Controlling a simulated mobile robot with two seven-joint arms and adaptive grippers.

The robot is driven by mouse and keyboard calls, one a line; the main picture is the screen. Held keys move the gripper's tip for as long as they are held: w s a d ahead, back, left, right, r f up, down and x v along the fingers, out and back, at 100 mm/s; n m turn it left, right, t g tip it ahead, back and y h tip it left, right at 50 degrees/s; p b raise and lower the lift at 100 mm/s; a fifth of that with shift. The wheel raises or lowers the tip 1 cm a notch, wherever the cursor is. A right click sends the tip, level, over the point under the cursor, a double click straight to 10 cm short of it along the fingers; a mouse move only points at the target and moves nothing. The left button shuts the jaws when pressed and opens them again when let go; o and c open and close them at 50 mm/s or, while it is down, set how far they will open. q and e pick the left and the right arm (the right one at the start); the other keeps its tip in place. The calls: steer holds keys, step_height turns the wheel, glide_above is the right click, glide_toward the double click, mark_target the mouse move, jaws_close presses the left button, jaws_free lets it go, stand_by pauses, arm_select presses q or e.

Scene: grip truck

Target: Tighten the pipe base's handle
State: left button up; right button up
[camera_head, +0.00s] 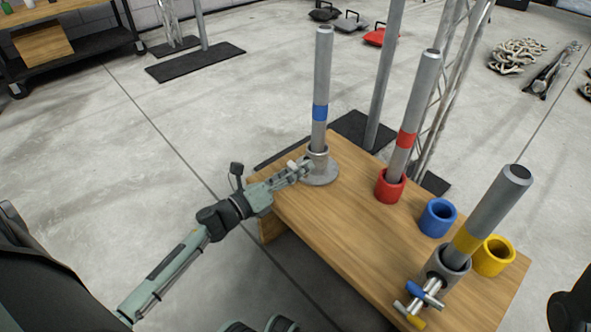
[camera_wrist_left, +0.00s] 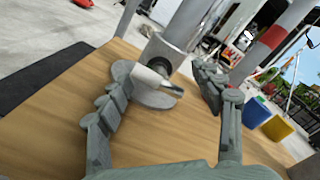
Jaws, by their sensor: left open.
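The pipe base (camera_head: 322,172) is a grey round flange with a socket at the far left corner of the wooden table. A grey pipe with a blue band (camera_head: 320,90) stands upright in it. In the left wrist view the base's handle (camera_wrist_left: 160,80) is a grey bar sticking out of the socket (camera_wrist_left: 164,52). My left gripper (camera_head: 306,167) is at the handle. In the left wrist view its two fingers (camera_wrist_left: 168,90) are spread, with the handle between them. I cannot tell whether a finger touches it. My right gripper is not in view.
On the wooden table (camera_head: 345,240) stand a red-banded pipe in a red cup (camera_head: 390,187), a blue cup (camera_head: 438,218), a yellow cup (camera_head: 494,256) and a yellow-banded pipe (camera_head: 492,215) in a grey holder. The table's middle is clear.

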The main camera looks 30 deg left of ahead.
arm_select(q)
steer(key=shift+s+f, duration=0.1)
steer(key=shift+f, duration=0.05)
steer(key=shift+v, duration=3.95)
steer(key=shift+o, duration=0.4)
